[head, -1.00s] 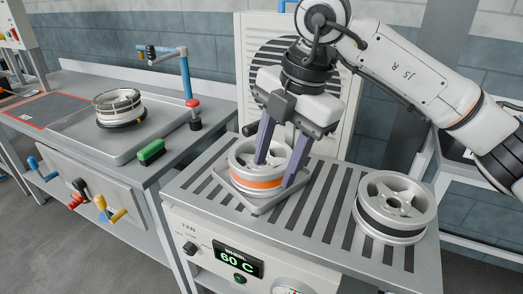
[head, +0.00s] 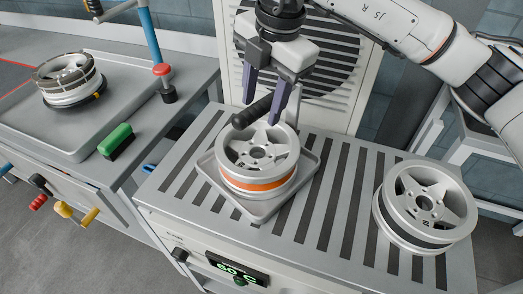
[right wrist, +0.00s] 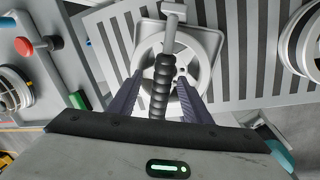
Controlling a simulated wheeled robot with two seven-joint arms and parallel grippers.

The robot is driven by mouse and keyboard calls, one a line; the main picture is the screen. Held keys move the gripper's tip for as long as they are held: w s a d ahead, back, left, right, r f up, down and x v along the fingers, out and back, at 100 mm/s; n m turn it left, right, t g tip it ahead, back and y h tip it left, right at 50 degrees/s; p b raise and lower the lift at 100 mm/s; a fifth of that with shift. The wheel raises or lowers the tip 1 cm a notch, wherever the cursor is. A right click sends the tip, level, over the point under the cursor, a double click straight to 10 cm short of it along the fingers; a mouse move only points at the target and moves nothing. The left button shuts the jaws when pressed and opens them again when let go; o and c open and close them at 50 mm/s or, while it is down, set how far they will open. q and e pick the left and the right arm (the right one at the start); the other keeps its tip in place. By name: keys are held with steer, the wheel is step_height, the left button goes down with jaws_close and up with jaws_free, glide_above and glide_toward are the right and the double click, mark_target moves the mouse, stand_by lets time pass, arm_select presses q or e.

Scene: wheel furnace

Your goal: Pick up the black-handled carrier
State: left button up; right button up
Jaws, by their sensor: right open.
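The carrier (head: 252,212) is a grey square tray with a black handle (head: 244,117) above it. It stands on the slotted top and bears a silver spoked wheel with an orange band (head: 262,185). My right gripper (head: 263,95) is open above the wheel, pointing down, with its purple fingers around the handle. In the right wrist view the ribbed black handle (right wrist: 161,88) lies between the two open fingers, on a grey stem (right wrist: 171,35). Whether a finger touches the handle is unclear. My left gripper is out of view.
A second silver wheel (head: 425,205) stands to the right on the slotted top. A vented panel (head: 335,60) rises behind. On the left bench are a tray with another wheel (head: 68,78), a green-topped brush (head: 116,140) and a blue post (head: 150,32).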

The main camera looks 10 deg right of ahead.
steer(key=f, duration=0.3)
steer(key=f+p, duration=0.1)
steer(key=f, duration=0.1)
steer(key=shift+w+a, duration=0.15)
steer(key=shift+w, duration=0.15)
jaws_close()
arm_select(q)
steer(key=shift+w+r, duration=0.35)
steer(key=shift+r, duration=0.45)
arm_select(e)
steer(key=shift+w+r, duration=0.1)
steer(key=shift+r, duration=0.15)
